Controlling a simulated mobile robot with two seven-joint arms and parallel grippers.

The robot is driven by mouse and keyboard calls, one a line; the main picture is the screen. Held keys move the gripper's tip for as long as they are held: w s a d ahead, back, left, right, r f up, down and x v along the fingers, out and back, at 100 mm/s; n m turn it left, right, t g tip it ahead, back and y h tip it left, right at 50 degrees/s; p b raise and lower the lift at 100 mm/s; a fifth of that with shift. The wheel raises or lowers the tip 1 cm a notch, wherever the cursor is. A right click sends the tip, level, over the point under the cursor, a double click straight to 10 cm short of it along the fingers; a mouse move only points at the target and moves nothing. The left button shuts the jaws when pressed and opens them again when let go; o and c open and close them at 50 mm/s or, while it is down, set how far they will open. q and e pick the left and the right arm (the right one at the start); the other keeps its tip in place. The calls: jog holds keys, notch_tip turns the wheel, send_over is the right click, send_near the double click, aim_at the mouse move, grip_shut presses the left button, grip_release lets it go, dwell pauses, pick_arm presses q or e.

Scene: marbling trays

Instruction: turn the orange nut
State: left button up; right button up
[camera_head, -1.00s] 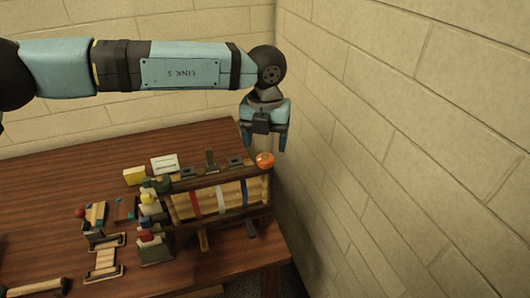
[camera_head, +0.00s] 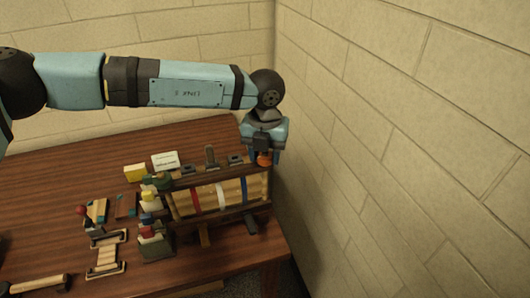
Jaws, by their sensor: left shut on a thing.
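The orange nut (camera_head: 264,160) sits at the right end of the top dark bar of a wooden rack (camera_head: 215,195) on the table. The fingers and palm hide part of the nut. My right gripper is not in view.
The brown table (camera_head: 60,190) carries a yellow block (camera_head: 135,173), a white card (camera_head: 165,161) and several small coloured-topped pieces left of the rack. A wooden-handled tool (camera_head: 40,284) lies at the front left. A brick wall (camera_head: 400,150) stands close on the right.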

pick_arm(q)
jog(key=shift+f+m+b, duration=0.25)
jog(key=shift+m+b, duration=0.95)
jog(key=shift+b, duration=0.5)
jog(key=shift+m+b, duration=1)
jog(key=shift+m, duration=0.1)
jog(key=shift+r+m+b, duration=0.2)
jog(key=shift+m+b, duration=0.65)
jog(key=shift+m, duration=0.25)
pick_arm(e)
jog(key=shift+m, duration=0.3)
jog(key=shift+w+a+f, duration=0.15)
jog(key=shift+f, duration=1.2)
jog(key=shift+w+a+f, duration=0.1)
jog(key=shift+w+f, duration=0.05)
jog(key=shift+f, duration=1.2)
pick_arm(q)
jog(key=o, duration=0.9)
jog(key=shift+r, duration=0.1)
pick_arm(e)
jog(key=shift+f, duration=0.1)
